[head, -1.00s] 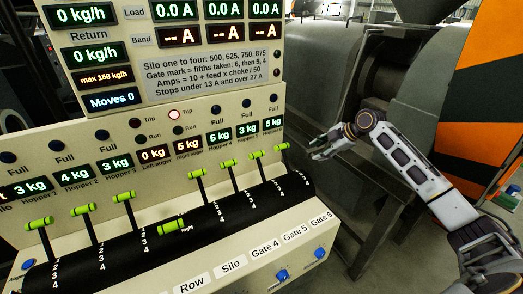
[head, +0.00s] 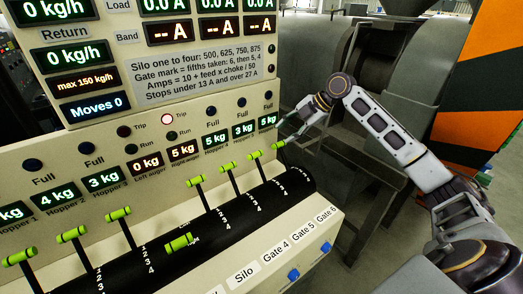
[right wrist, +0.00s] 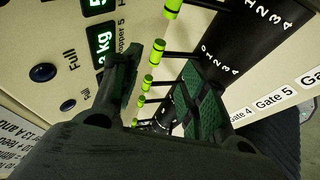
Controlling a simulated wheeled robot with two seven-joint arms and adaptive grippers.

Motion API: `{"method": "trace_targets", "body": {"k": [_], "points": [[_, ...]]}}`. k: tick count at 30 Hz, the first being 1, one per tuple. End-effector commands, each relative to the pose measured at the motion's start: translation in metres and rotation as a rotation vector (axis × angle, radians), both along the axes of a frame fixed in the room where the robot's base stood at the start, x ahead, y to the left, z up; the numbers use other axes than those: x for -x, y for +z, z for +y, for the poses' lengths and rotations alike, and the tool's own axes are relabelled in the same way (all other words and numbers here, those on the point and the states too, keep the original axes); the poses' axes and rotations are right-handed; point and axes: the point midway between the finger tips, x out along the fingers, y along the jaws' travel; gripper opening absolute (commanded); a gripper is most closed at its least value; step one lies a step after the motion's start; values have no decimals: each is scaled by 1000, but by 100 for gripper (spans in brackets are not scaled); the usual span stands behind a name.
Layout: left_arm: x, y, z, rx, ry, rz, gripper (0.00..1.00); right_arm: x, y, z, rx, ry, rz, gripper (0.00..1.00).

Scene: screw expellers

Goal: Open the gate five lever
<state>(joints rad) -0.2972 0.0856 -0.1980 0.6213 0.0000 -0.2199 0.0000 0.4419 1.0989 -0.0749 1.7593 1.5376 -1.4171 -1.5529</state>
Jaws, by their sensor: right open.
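The gate five lever has a bright green handle (head: 254,156) on a thin dark shaft. It is the second from the right in the right-hand group and leans up toward the panel. In the right wrist view its handle (right wrist: 158,50) shows between the fingertips in the picture; I cannot tell whether the fingers are around it. My right gripper (head: 284,136) is open, close to the gate six lever (head: 278,145) at the panel's right end. It also shows in the right wrist view (right wrist: 160,62), with one finger on each side. My left gripper is not in view.
The gate four lever (head: 227,169) and another green-handled lever (head: 197,181) stand close to the left. The black numbered drum (head: 240,210) lies below the shafts. The display panel (head: 190,60) rises behind. A large grey machine (head: 315,60) stands at the back right.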

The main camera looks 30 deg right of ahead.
Motion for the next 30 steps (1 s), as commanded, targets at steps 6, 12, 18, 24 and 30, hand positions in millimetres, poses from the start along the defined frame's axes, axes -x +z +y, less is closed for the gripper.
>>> {"method": "trace_targets", "body": {"k": [6,12,18,24,30], "points": [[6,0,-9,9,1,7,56,0,-1,0,0,-1,0,43],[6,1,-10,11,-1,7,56,-3,-6,4,-3,-1,0,43],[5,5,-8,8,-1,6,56,-11,-19,12,-2,0,2,43],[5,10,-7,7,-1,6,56,-23,-38,23,-4,-1,2,43],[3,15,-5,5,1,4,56,-35,-59,35,-3,-1,2,43]]}}
